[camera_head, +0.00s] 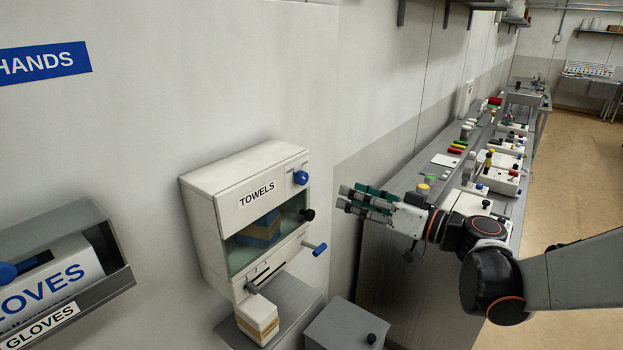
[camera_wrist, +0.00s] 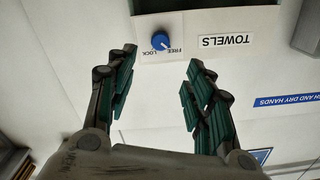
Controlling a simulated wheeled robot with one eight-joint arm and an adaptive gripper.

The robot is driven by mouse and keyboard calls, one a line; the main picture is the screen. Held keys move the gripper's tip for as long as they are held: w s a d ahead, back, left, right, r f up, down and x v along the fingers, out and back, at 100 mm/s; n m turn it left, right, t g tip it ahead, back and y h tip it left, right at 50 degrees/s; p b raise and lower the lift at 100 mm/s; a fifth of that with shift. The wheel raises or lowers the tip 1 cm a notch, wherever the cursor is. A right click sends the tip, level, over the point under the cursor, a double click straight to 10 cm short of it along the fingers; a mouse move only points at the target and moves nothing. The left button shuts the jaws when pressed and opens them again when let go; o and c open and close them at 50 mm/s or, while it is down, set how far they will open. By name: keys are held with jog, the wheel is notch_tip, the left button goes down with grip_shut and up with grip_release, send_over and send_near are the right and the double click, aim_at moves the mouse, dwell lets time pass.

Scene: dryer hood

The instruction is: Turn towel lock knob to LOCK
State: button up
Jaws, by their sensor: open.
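The towel lock knob (camera_head: 301,177) is a round blue knob on the upper right front of the white towel dispenser (camera_head: 212,215). In the wrist view the knob (camera_wrist: 160,41) appears upside down, with printed FREE and LOCK labels beside it. A small pale mark shows on the knob, but its exact setting is too small to tell. My gripper (camera_head: 350,200) is open and empty, to the right of the dispenser and apart from it. In the wrist view my gripper's fingers (camera_wrist: 160,62) stand on either side of the knob's line, not touching it.
A black knob (camera_head: 308,214) and a blue-tipped lever (camera_head: 320,249) stick out from the dispenser below the lock knob. A gloves box (camera_head: 75,315) is at the left. A grey bin (camera_head: 345,328) stands below. A cluttered bench (camera_head: 440,185) runs behind my gripper.

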aim_at(305, 179)
jog(key=x, duration=1.2)
jog(key=shift+w+a, duration=0.15)
jog(key=shift+a, duration=0.05)
jog(key=c, duration=1.1)
